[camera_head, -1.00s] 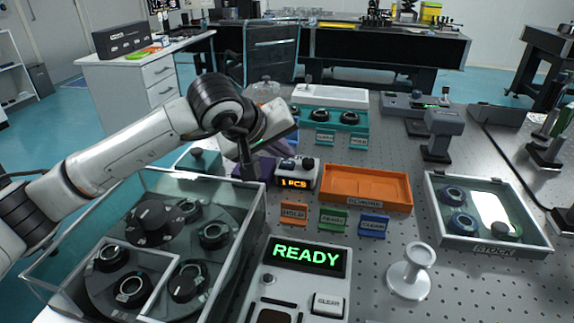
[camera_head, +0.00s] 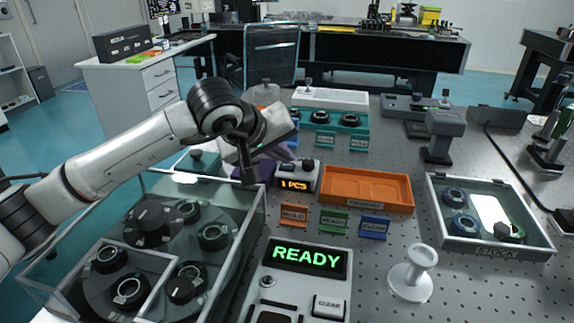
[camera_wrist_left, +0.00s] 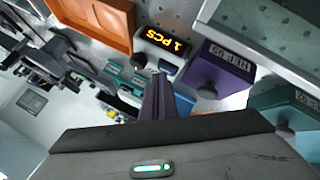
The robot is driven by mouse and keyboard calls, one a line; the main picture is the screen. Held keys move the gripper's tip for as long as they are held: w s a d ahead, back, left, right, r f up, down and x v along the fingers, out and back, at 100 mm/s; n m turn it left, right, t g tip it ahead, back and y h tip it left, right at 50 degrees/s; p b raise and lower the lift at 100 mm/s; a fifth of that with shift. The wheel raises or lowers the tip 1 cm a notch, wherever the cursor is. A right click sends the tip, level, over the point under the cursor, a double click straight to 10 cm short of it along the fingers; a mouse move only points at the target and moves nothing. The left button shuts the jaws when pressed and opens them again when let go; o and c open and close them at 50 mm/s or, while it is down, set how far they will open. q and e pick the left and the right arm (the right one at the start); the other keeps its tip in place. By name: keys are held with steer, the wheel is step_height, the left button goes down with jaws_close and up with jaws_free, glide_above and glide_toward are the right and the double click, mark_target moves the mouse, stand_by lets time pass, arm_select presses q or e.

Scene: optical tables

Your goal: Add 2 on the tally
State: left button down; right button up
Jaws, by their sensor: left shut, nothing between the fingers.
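The tally counter (camera_head: 293,185) is a small pale box whose orange display reads "1 PCS". Dark buttons or knobs sit on its top. It also shows in the left wrist view (camera_wrist_left: 166,43), with the display upside down. My left gripper (camera_head: 287,153) is shut and empty, just behind and above the counter's top. In the left wrist view its closed fingers (camera_wrist_left: 158,82) point toward the counter's button side; whether they touch it I cannot tell. My wrist hides part of the area behind. My right gripper is in neither view.
An orange tray (camera_head: 365,203) stands right of the counter, with small labelled blocks (camera_head: 334,222) in front. A purple labelled box (camera_wrist_left: 222,63) is close beside the counter. A glass-walled case (camera_head: 262,215) stands front left. A panel reading READY (camera_head: 306,256) is in front.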

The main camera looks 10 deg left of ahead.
arm_select(q)
steer(key=shift+f, duration=0.2)
steer(key=shift+r, duration=0.1)
steer(key=shift+r+p, duration=0.3)
steer(key=shift+r, duration=0.45)
step_height(320, 180, up, 5)
steer(key=p, duration=0.2)
steer(key=shift+p, duration=0.35)
stand_by(0.7)
